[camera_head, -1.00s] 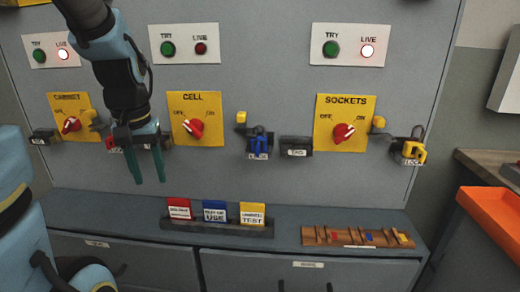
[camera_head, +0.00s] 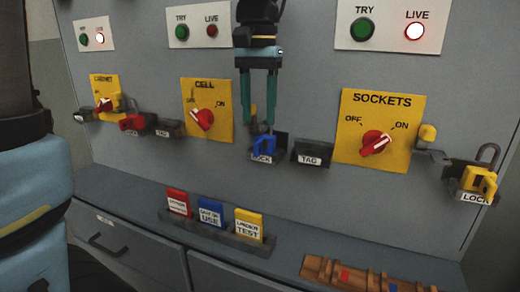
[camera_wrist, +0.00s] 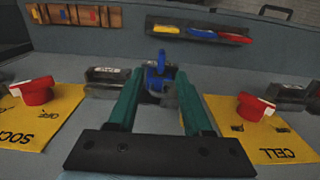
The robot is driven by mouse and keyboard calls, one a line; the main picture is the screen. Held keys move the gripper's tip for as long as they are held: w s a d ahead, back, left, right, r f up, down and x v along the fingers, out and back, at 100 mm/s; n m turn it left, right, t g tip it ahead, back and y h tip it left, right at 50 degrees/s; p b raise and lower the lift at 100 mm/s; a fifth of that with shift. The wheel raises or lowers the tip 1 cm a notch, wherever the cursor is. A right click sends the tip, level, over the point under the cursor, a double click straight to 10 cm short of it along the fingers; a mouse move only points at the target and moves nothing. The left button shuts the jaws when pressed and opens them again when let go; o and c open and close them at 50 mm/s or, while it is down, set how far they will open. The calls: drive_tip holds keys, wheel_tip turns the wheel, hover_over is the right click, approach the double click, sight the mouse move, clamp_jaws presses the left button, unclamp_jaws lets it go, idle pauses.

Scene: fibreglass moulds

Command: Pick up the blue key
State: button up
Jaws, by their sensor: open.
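A small blue piece (camera_head: 393,286), which may be the blue key, is on the wooden rack (camera_head: 318,268) at the lower right, partly cut off by the frame's edge. In the wrist view it shows as a small blue spot (camera_wrist: 64,15) on the rack at upper left. My gripper (camera_head: 261,122) is open and points down in front of the panel, well left of the rack. A blue padlock (camera_head: 264,147) sits in the LOCK holder right at my fingertips. In the wrist view the blue padlock (camera_wrist: 157,74) shows between the open fingers (camera_wrist: 159,82); contact cannot be told.
Yellow switch plates CELL (camera_head: 222,125) and SOCKETS (camera_head: 350,145) flank my gripper. A TAG holder (camera_head: 311,153) and a yellow padlock (camera_head: 479,184) jut out to the right. Red, blue and yellow tags stand in a tray (camera_head: 230,240) on the ledge below.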

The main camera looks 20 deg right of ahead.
sight(258, 141)
drive_tip(key=shift+w+f, duration=0.2)
drive_tip(key=shift+f, duration=3.35)
drive_tip(key=shift+c, duration=0.2)
clamp_jaws()
